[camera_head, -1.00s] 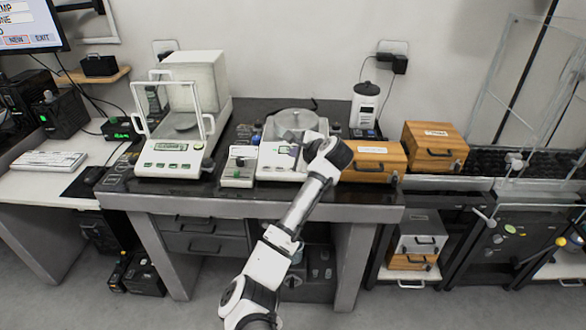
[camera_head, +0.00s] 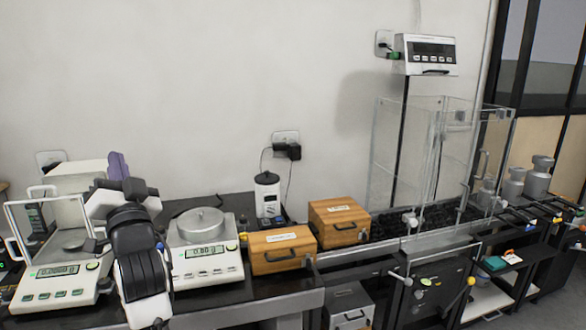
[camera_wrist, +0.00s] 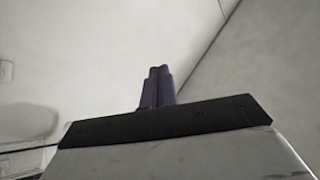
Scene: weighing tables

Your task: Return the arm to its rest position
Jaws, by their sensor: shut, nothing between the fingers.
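My arm is raised at the left of the head view, in front of the table with the balances. My gripper (camera_head: 118,165) points up and away toward the wall, with purple fingers. In the wrist view my gripper (camera_wrist: 157,86) has its two purple fingers pressed together with nothing between them.
The second balance has a round metal pan and a lit display. Two wooden boxes (camera_head: 283,250) (camera_head: 340,222), a white canister (camera_head: 268,195) and a tall clear enclosure (camera_head: 405,160) stand to its right. Metal weights (camera_head: 537,180) stand at the far right. The air above the boxes is clear.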

